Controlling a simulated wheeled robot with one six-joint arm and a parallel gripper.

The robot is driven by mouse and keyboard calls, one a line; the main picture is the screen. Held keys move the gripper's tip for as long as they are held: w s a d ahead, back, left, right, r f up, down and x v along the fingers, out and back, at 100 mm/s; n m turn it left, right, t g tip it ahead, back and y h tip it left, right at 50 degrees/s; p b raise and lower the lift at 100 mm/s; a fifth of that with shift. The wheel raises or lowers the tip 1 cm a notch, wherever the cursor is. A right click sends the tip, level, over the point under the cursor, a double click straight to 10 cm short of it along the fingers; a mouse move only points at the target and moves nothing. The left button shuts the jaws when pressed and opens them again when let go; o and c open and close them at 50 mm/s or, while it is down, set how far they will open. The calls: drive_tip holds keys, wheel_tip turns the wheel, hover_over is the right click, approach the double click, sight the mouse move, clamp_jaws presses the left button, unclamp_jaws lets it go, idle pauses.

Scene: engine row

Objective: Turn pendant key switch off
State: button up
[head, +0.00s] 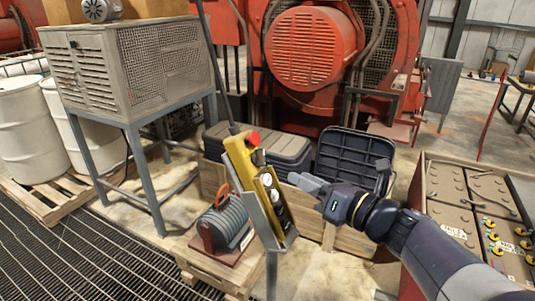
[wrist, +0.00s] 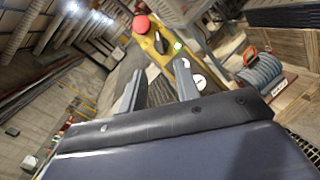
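The yellow pendant (head: 240,160) sits tilted in a grey holder on a post, left of my gripper in the head view. It has a red button (head: 253,138) at its upper end and pale round control plates (head: 267,180) down its face. I cannot single out the key switch for certain. The pendant (wrist: 158,52) also shows in the wrist view, beyond the fingers, with its red button (wrist: 141,24) and a small green spot. My gripper (head: 305,183) is just right of the pendant, pointing at it. In the wrist view its fingers (wrist: 160,68) are apart with nothing between them.
A grey motor (head: 222,222) on a wooden pallet stands left of the post. Behind are dark cases (head: 265,150) and an open black lid (head: 352,160). A grey mesh cabinet (head: 130,65) stands at left.

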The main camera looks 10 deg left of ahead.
sight(264, 159)
drive_tip(key=p+x, duration=0.2)
drive_tip(key=x, duration=0.8)
drive_tip(key=shift+w+a, duration=0.25)
drive_tip(key=shift+a, duration=0.05)
clamp_jaws()
